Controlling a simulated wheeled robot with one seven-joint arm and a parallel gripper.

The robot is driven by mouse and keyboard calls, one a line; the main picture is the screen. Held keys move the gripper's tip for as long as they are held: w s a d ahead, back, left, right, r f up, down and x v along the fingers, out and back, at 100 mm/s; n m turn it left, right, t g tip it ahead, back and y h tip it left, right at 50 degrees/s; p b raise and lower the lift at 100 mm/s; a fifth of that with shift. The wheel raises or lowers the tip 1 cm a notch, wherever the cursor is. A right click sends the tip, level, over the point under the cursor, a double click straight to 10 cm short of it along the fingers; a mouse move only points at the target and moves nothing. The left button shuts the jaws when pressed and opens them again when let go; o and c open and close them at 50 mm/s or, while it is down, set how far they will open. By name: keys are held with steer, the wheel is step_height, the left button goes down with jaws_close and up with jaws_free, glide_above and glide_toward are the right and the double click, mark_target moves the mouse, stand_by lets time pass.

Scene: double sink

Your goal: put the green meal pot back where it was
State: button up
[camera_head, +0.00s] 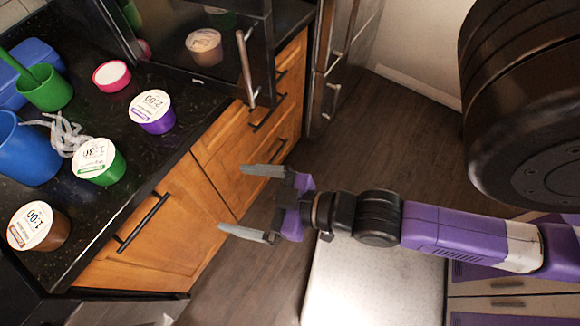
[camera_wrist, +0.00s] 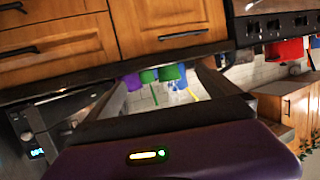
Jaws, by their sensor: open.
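The green meal pot (camera_head: 100,162) has a white printed lid and stands on the dark counter at the left, next to a tangled grey cord. My gripper (camera_head: 232,199) is open and empty. It is held out over the floor in front of the wooden cabinet, to the right of the pot and clear of the counter edge. In the wrist view, small green and purple shapes show between my fingers; I cannot tell which one is the green meal pot.
A purple-sided pot (camera_head: 152,111), a brown pot (camera_head: 38,226), a pink pot (camera_head: 112,76), a green cup (camera_head: 46,92) and a blue cup (camera_head: 27,150) crowd the counter. A dark-doored appliance (camera_head: 203,35) stands behind them. Cabinet handles (camera_head: 143,222) protrude. The floor (camera_head: 345,125) shows clear.

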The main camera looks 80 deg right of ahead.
steer(key=v, duration=1)
steer(key=shift+s+r, duration=0.25)
steer(key=shift+r, duration=0.05)
steer(key=shift+a, duration=0.1)
steer(key=shift+c, duration=0.2)
